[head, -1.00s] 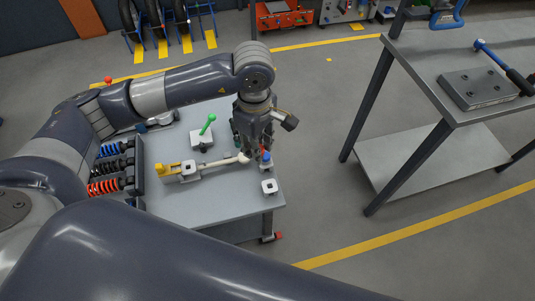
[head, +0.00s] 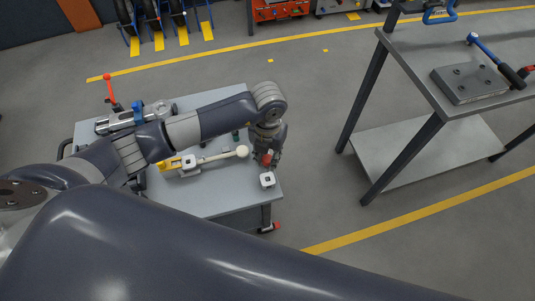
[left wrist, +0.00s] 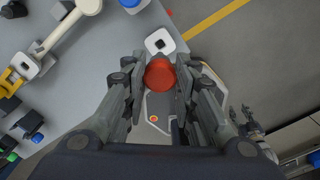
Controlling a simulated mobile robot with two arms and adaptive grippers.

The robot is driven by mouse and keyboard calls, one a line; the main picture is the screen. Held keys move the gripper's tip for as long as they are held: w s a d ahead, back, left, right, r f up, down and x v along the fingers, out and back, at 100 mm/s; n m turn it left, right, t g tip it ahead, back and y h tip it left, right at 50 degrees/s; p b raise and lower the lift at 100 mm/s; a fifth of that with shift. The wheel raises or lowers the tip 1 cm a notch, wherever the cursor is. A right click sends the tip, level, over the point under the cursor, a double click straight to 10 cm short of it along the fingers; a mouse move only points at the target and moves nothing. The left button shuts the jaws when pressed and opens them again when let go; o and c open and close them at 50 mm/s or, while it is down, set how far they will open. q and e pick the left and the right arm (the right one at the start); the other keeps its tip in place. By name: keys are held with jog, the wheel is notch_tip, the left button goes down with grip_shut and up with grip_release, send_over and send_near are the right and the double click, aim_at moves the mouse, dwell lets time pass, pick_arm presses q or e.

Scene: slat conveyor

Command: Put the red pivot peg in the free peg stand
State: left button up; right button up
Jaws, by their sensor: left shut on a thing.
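The red pivot peg (left wrist: 160,73) is between the fingers of my left gripper (left wrist: 161,82) in the left wrist view. The gripper is shut on it. In the head view, the peg's red part (head: 266,157) shows at the tips of my left gripper (head: 264,160), over the right end of the grey table. A white peg stand (head: 267,180) with a dark empty hole sits just in front of the gripper; it also shows in the left wrist view (left wrist: 160,41), just beyond the peg. The peg's lower end is hidden.
A white block (head: 190,161) with a dark opening sits by a yellow part and a cream rod (head: 222,156) with a ball end. A blue thing (left wrist: 131,3) is near the stand. The grey table (head: 215,203) has bare room in front. A workbench (head: 440,92) stands right.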

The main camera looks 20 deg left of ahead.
aim_at(268, 171)
pick_arm(q)
jog(key=shift+f+b, duration=0.35)
jog(key=shift+f, duration=0.1)
jog(key=shift+f+b, duration=0.45)
jog(key=shift+f, duration=0.2)
notch_tip(268, 171, down, 3)
jog(key=shift+r+b, duration=0.15)
jog(key=shift+b, duration=0.85)
notch_tip(268, 171, down, 3)
jog(key=shift+r+b, duration=0.15)
jog(key=shift+b, duration=0.95)
jog(key=shift+f+b, duration=0.7)
jog(key=shift+f, duration=0.2)
